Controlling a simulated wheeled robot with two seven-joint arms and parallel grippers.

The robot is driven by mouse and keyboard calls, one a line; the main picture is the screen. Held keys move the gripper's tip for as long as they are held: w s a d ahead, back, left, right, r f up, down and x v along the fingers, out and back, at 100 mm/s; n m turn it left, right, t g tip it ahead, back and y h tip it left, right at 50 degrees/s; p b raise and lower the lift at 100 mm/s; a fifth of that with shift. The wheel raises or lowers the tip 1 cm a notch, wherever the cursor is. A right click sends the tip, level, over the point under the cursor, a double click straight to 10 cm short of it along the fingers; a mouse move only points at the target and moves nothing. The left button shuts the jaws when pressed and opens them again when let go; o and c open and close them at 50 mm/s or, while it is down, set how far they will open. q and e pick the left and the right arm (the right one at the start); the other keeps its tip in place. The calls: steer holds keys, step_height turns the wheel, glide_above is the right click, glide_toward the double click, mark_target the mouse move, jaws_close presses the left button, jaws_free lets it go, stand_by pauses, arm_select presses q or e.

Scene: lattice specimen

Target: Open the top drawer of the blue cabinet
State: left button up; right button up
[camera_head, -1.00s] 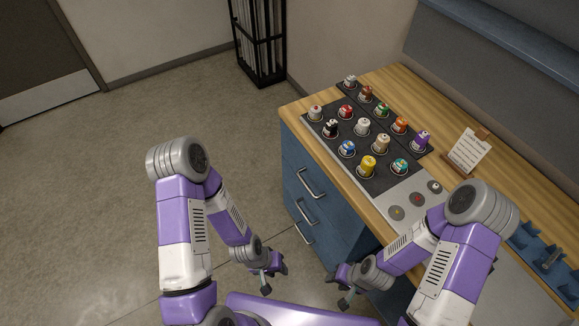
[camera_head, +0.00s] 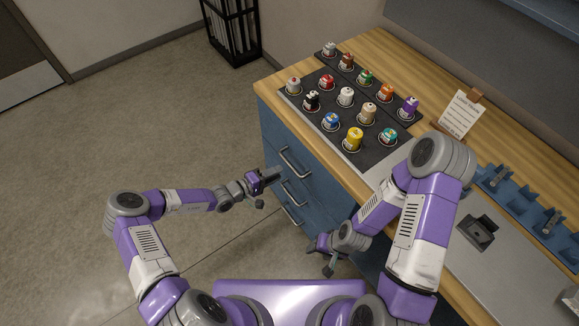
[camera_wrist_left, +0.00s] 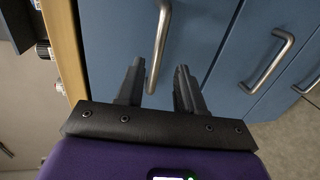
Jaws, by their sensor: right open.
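The blue cabinet (camera_head: 272,125) stands under the wooden counter, its drawers shut. Its top drawer handle (camera_head: 295,162) is a silver bar just below the counter edge. My left gripper (camera_head: 275,176) is close in front of the drawers, beside that handle. In the left wrist view the left gripper (camera_wrist_left: 158,85) is open, and the top handle (camera_wrist_left: 160,45) lies ahead, its near end showing between the two fingers. No contact is visible. My right gripper (camera_head: 322,256) is open and empty, low in front of the cabinet's right part.
Two lower handles (camera_head: 294,194) (camera_head: 291,215) sit below the top one. The counter (camera_head: 270,92) bears a dark tray (camera_head: 322,112) with several coloured jars, a note stand (camera_head: 461,114) and blue holders (camera_head: 520,200). A black rack (camera_head: 232,35) stands behind. The floor at left is clear.

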mark_target(290, 163)
arm_select(q)
steer(key=x, duration=0.2)
steer(key=b+x, duration=0.1)
steer(key=x, duration=0.2)
steer(key=w+b+x, duration=0.1)
steer(key=x, duration=0.1)
steer(key=shift+w+a, duration=0.15)
steer(key=shift+r, duration=0.1)
jaws_close()
